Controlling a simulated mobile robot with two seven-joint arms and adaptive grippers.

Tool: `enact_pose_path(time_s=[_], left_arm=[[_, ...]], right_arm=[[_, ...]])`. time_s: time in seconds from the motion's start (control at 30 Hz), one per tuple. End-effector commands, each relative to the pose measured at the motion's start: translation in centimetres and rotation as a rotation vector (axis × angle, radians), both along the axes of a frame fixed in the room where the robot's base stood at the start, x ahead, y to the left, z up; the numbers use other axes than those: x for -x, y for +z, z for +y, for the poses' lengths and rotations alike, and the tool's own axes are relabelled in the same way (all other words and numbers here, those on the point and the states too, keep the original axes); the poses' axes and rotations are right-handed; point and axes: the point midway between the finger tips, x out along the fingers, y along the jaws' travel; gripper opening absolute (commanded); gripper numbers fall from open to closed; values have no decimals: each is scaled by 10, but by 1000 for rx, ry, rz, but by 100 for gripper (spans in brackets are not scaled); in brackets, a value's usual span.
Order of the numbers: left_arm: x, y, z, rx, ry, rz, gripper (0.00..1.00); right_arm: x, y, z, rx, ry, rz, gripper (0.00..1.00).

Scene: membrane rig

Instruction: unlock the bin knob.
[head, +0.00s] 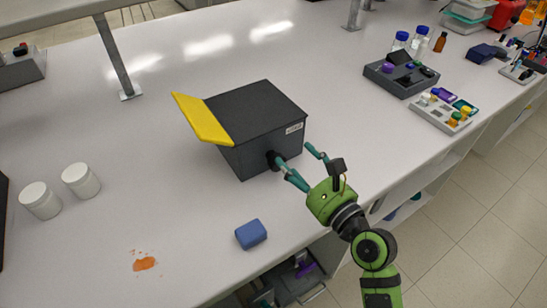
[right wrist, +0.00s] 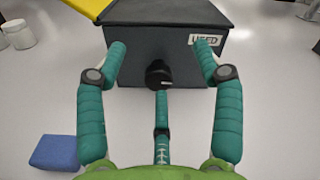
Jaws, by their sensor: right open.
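The bin (head: 255,120) is a dark grey box with a yellow flap (head: 202,118) raised at its left side. Its front carries a label reading "USED" (right wrist: 204,40). The black knob (right wrist: 158,74) sticks out of the bin's front face and also shows in the head view (head: 273,160). My right gripper (head: 300,166) is open in front of the bin. In the right wrist view its teal fingers (right wrist: 160,60) spread to the left and right of the knob, with a third finger below it. I cannot tell whether the lower finger touches the knob. My left gripper is not in view.
A blue block (head: 251,234) lies in front of the bin, near the bench edge. Two white jars (head: 81,180) and an orange spill (head: 144,264) are at the left. Trays of small items (head: 401,74) stand at the right. The bench behind the bin is clear.

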Motion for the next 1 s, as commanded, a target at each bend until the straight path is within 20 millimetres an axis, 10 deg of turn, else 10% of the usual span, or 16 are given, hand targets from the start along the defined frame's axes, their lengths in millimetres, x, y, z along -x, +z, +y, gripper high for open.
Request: enact_pose_path(time_s=[0.33, 0.63, 1.0], left_arm=[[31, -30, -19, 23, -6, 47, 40], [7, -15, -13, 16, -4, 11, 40], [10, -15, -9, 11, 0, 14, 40]], right_arm=[[1, -80, -1, 7, 0, 5, 68], [-49, -68, 32, 3, -1, 0, 68], [-62, -69, 42, 3, -1, 2, 68]])
